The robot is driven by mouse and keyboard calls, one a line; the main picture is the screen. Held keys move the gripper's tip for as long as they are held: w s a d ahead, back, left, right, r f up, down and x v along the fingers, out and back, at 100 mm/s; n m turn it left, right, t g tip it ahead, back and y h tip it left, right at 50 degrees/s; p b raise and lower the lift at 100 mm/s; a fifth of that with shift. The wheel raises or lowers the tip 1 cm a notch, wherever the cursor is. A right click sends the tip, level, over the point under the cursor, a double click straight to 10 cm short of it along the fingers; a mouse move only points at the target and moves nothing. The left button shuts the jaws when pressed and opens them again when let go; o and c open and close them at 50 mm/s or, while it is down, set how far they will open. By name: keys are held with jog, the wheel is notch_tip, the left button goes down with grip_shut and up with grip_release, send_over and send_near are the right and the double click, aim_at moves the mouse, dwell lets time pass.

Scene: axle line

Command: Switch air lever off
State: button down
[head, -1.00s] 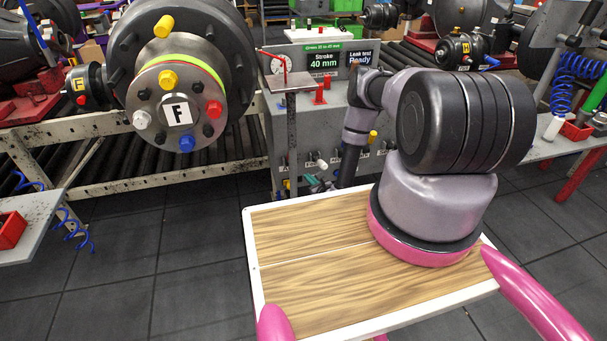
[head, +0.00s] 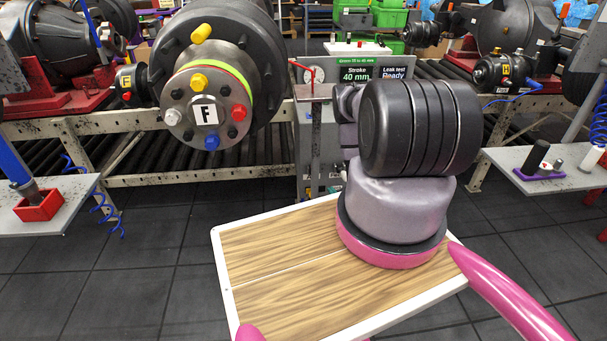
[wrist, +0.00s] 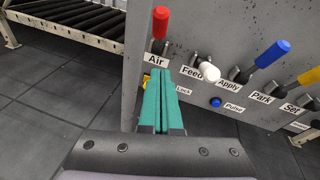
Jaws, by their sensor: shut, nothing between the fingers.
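The air lever (wrist: 160,24) has a red handle and stands upright above the "Air" label (wrist: 157,60) on the grey panel in the wrist view. My gripper (wrist: 160,75) shows two teal fingers pressed together, with nothing between them. Its tips are just below the red handle in the picture, over the label area. In the head view my arm hides the gripper and most of the lever panel.
To the right of the air lever are a white-handled lever (wrist: 208,71), a blue-handled lever (wrist: 272,53) and a yellow-handled one (wrist: 308,77). A blue button (wrist: 215,102) sits below. A large hub marked F (head: 205,112) stands left of the panel. Dark floor (head: 140,270) is clear at left.

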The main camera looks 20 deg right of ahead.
jog(key=a+r+x, duration=0.1)
jog(key=r+x, duration=0.1)
jog(key=x, duration=1.1)
jog(key=shift+w+d+r, duration=0.2)
jog(key=shift+w+r, duration=0.05)
jog(key=shift+r, duration=0.15)
jog(key=shift+w+d+r, duration=0.1)
jog(key=shift+w+r, duration=0.3)
jog(key=shift+r, duration=0.15)
